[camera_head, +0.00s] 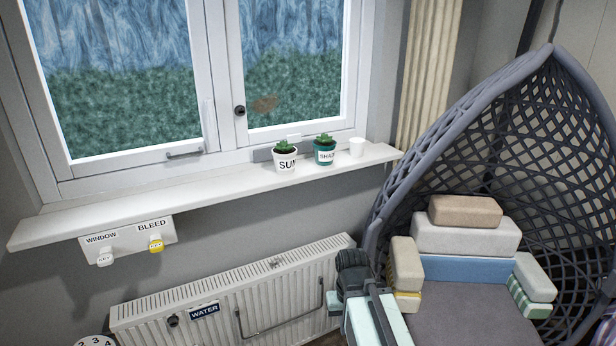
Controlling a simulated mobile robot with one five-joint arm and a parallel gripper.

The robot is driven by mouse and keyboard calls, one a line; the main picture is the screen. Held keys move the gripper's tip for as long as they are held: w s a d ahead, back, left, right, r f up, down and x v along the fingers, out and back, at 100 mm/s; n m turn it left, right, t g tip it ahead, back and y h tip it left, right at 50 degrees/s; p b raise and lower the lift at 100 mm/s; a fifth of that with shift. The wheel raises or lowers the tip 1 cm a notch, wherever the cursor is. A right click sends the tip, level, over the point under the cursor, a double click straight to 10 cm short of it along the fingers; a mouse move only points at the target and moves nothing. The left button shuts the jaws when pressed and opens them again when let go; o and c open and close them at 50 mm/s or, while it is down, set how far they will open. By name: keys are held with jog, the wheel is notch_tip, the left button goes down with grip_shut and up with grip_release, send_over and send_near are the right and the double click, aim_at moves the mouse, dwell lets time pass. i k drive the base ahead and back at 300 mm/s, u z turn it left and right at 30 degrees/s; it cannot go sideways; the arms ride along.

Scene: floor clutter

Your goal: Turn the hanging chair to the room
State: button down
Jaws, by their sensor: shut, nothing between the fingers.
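The hanging chair (470,106) is a grey woven egg-shaped shell at the right, with its pointed top near the upper right. Its open side shows toward me and its woven back is behind, to the right. A grey seat pad (465,312) and several block-shaped cushions lie inside, with a tan one (465,211) on top. My gripper (350,262) is dark, shut and empty, in front of the radiator's right end and just left of the chair's lower left rim. I cannot tell whether it touches the chair. My arm hides part of that rim.
A white radiator (230,290) with a WATER label stands below the window sill (230,187). The sill holds a SUN pot (286,162), a SHADE pot (324,155) and a white cup (356,147). A key board (128,241) hangs under the sill. A beige curtain (428,70) hangs behind the chair.

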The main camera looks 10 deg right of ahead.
aim_at(459, 277)
jog(key=u, duration=1.1)
jog(key=i, duration=0.35)
jog(key=u, duration=0.7)
